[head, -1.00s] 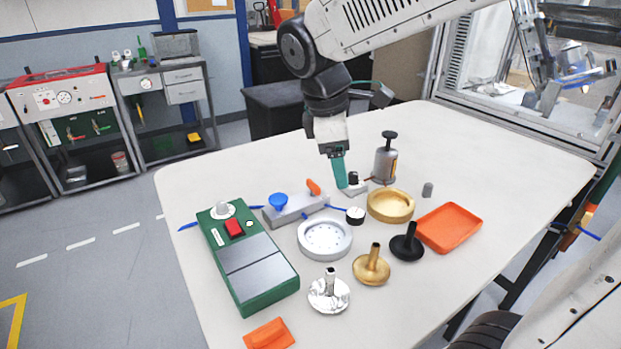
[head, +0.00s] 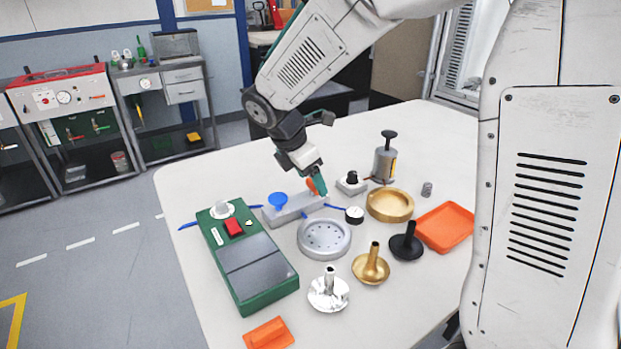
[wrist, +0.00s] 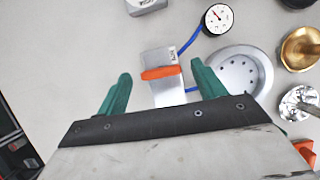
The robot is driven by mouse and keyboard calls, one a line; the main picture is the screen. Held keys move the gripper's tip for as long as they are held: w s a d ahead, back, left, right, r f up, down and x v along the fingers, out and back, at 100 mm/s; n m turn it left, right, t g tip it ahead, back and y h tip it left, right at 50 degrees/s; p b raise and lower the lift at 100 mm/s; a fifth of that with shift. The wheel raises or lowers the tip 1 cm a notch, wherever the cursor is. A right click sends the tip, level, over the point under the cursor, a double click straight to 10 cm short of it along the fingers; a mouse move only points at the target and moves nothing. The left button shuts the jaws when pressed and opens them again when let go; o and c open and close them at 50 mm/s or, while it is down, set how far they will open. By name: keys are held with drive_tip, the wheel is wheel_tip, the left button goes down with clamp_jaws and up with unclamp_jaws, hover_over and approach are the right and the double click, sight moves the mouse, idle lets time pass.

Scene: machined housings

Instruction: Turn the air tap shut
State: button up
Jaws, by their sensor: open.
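The air tap's orange bar handle (wrist: 161,73) sits on a grey block (wrist: 158,57) and lies across the block's length in the wrist view. In the head view the handle (head: 311,186) is partly hidden by my gripper (head: 320,186). The grey block (head: 290,208) also carries a blue round knob (head: 278,200) there. My gripper is open, with its two green fingers apart on either side of the handle in the wrist view. Nothing is between the fingers except the handle.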

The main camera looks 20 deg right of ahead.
drive_tip(key=shift+d+f, duration=0.15)
drive_tip(key=shift+f, duration=0.15)
drive_tip(key=c, duration=1)
